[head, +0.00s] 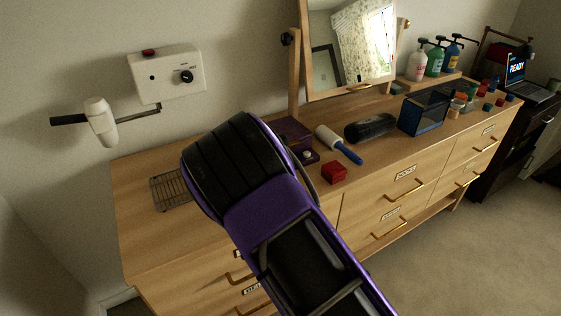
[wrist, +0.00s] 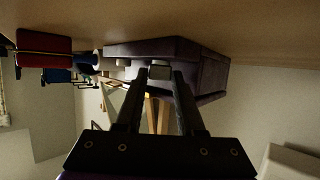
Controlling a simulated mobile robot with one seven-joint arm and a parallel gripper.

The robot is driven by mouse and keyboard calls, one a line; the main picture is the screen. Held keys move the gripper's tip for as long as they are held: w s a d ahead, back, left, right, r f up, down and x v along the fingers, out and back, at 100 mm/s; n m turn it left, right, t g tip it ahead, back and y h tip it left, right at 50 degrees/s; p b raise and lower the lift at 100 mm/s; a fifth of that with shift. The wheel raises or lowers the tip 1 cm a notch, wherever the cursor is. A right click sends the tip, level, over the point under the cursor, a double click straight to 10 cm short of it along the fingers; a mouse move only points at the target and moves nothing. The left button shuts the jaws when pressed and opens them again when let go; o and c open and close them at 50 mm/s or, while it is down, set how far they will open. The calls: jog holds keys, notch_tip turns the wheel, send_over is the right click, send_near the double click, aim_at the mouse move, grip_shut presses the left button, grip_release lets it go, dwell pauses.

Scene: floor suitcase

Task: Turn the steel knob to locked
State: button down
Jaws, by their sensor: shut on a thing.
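A dark purple box (head: 291,132) stands on the wooden dresser top, partly hidden behind my arm in the head view. It also shows in the wrist view (wrist: 205,72). The steel knob (wrist: 160,72) is a small pale block on the box's face. My gripper (wrist: 162,73) has one finger on each side of the knob and is shut on it. A small pale round part (head: 307,154) shows at the box's right end in the head view. My gripper and the gripped knob are hidden behind my arm there. I cannot read any locked mark.
A red box (head: 334,173) and a blue-handled roller (head: 338,145) lie close right of the purple box. A black cylinder (head: 370,128) and a dark glass-sided case (head: 426,112) stand further right. A wire rack (head: 170,191) lies left. A white wall unit (head: 166,73) hangs above.

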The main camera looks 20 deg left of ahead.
jog(key=c, duration=0.5)
grip_release()
jog(key=shift+b, duration=0.35)
